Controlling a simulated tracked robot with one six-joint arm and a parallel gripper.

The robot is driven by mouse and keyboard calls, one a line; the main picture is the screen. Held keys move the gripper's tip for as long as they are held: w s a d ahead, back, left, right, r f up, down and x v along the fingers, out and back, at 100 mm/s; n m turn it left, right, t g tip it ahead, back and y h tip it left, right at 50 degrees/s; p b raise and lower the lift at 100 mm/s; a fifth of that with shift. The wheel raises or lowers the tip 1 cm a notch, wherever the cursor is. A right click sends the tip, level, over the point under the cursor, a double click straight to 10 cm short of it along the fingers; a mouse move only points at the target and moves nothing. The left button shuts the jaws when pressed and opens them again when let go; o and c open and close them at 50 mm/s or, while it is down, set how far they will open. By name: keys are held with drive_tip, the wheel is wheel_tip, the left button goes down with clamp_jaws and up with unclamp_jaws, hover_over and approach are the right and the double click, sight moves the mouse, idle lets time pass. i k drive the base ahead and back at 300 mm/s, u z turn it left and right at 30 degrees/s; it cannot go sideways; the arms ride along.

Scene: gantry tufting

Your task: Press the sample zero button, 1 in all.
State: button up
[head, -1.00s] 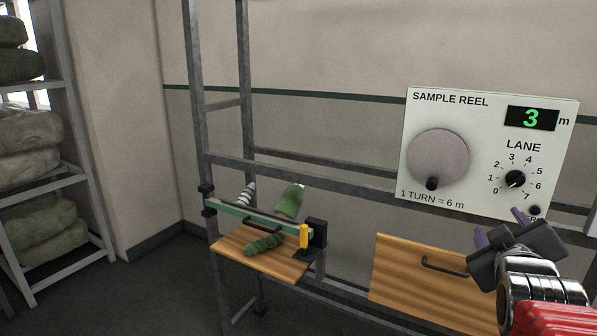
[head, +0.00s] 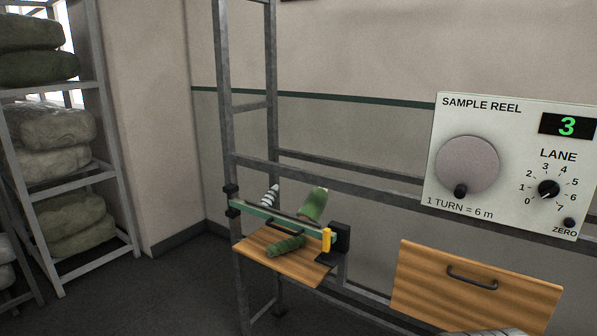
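The sample reel panel (head: 515,195) is a pale board at the right of the head view. Its zero button (head: 569,222) is a small dark round knob at the lower right corner, above the printed word ZERO, and nothing covers it. The display (head: 567,126) reads a green 3. The lane dial (head: 549,189) is a black knob with numbers around it. The large grey reel disc (head: 467,165) has its black handle at the bottom. My gripper is out of view; only a sliver of shiny metal, likely my arm, shows at the bottom edge.
Below the panel is a wooden drawer front (head: 475,287) with a dark handle. Grey metal frame posts (head: 228,110) and a shelf of wrapped bales (head: 55,145) stand further left.

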sight(570, 222)
drive_tip(key=z, duration=1.3)
